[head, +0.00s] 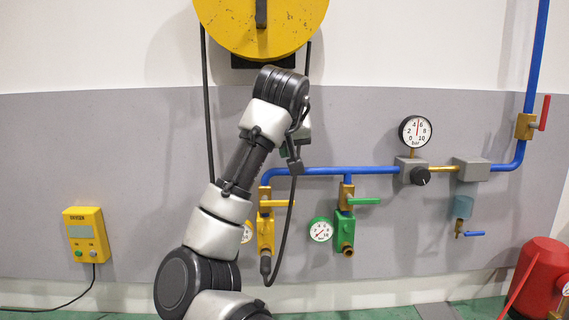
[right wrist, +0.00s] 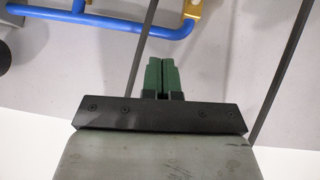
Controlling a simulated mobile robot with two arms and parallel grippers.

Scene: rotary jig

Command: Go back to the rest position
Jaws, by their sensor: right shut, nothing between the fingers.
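My right arm rises from the bottom of the head view, and its wrist bends over just below the yellow reel. My right gripper (head: 295,163) points away toward the wall and is partly hidden behind my wrist. In the right wrist view the two green fingers of the right gripper (right wrist: 162,65) are together, with nothing between them. My left gripper is in neither view.
A yellow reel (head: 262,28) with a black hose (head: 208,110) hangs above. A yellow box (head: 87,234) is left, a red tank (head: 540,275) right.

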